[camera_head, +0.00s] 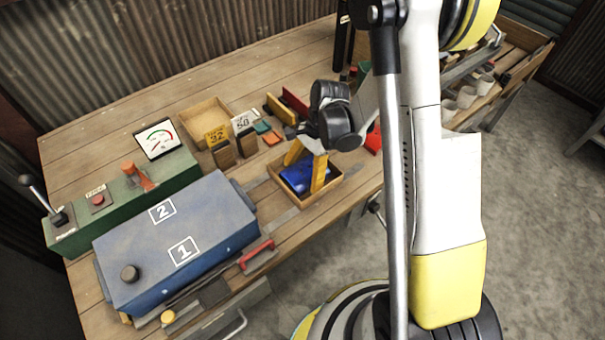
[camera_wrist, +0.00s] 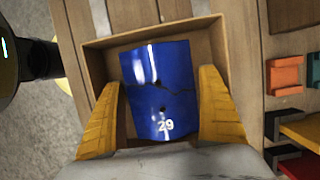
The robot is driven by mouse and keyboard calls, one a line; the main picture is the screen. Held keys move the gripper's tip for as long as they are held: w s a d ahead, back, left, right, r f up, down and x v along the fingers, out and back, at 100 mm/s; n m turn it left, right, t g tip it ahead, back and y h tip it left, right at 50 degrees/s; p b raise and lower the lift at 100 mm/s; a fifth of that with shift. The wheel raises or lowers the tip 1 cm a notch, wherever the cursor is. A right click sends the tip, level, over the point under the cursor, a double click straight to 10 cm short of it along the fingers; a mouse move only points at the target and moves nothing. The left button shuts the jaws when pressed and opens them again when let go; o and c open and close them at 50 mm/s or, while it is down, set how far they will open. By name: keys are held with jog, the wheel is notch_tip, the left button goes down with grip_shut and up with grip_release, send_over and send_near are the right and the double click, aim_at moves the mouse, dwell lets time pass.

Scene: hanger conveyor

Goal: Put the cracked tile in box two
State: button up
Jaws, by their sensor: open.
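The cracked tile is blue and glossy, marked 29, with a dark jagged crack; this tile (camera_wrist: 160,88) lies in a small wooden tray (camera_wrist: 112,42) in the wrist view. In the head view the tile (camera_head: 303,179) sits in the tray (camera_head: 297,205) near the table's front edge. My gripper (camera_wrist: 168,108) is open, with one yellow finger on each side of the tile. In the head view my gripper (camera_head: 306,176) reaches down into the tray. I cannot tell whether the fingers touch the tile. A blue box (camera_head: 180,240) has lid areas marked 2 (camera_head: 162,210) and 1 (camera_head: 183,251).

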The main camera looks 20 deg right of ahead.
jog(key=p+v, duration=0.5)
jog(key=v, duration=0.8)
jog(key=s+a+r+n+t+h, duration=0.3)
jog(key=s+r+n+t, duration=0.5)
jog(key=s+r+n, duration=0.6)
jog(key=shift+r, duration=2)
jog(key=shift+f, duration=0.1)
